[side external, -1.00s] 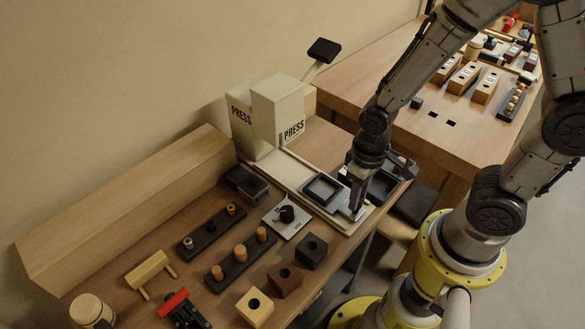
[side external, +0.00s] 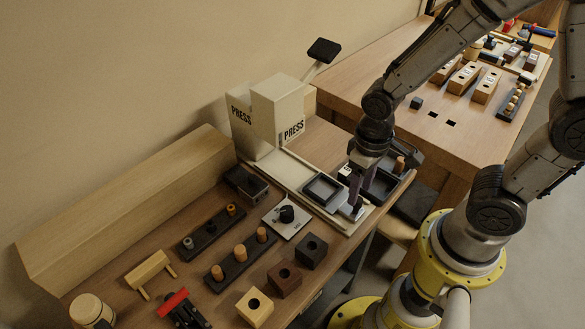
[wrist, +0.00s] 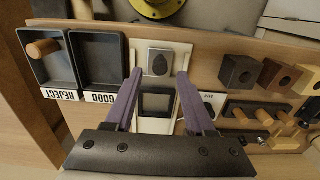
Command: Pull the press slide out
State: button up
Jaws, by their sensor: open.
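The cream press (side external: 278,108) stands at the back of the bench, its light base plate (side external: 290,175) reaching to the front edge. The slide's dark square frame (side external: 322,188) lies on this plate, in front of the press head. It also shows in the wrist view (wrist: 157,103), partly behind my gripper. My gripper (side external: 356,206) is open and empty, low over the plate's front end.
Two dark trays, REJECT (wrist: 45,58) and GOOD (wrist: 101,60), sit beside the plate; REJECT holds a wooden peg (wrist: 43,47). A dial plate (side external: 287,215) and drilled blocks (side external: 285,279) are on the other side. The bench's front edge is close.

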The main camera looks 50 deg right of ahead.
jog(key=shift+r, duration=2)
